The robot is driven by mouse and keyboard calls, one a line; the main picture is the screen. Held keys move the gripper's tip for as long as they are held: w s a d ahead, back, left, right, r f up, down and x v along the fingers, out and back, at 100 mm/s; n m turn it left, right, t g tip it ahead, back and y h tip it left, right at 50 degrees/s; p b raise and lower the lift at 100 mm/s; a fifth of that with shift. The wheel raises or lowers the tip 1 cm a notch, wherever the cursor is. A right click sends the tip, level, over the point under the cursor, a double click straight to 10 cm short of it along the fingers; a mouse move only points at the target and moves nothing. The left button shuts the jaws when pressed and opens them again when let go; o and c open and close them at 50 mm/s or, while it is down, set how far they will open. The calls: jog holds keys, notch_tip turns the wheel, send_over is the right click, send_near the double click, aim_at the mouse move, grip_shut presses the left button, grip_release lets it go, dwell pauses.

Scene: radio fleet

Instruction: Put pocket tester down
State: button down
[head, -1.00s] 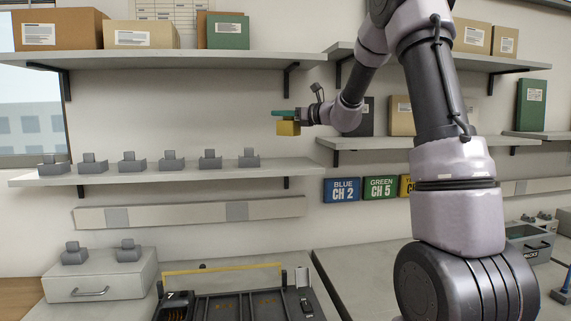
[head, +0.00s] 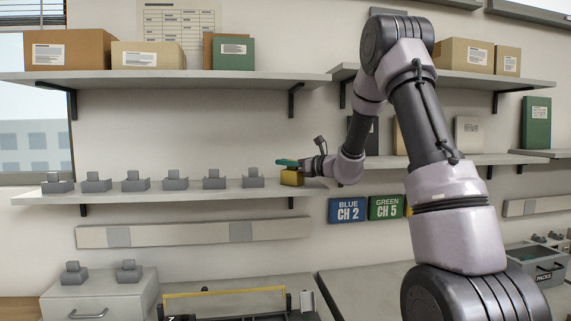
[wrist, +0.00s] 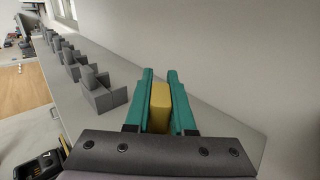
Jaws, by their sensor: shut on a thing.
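The pocket tester (head: 291,177) is a small yellow block, and it also shows in the wrist view (wrist: 160,106). My gripper (head: 288,163) has teal fingers, which also show in the wrist view (wrist: 161,82), one on each side of the tester. It is shut on the tester. In the head view the tester is at the right end of the lower left shelf (head: 140,194), close to the shelf's surface. I cannot tell whether its underside touches the shelf.
Several grey holders stand in a row on the same shelf; the nearest holder (head: 253,178) is just left of the tester. The wall is close behind. Signs, a blue one (head: 347,210) and a green one (head: 386,207), hang below right.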

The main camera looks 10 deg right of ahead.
jog(key=shift+f, duration=0.1)
jog(key=c, duration=0.8)
grip_release()
jog(key=shift+o, duration=0.2)
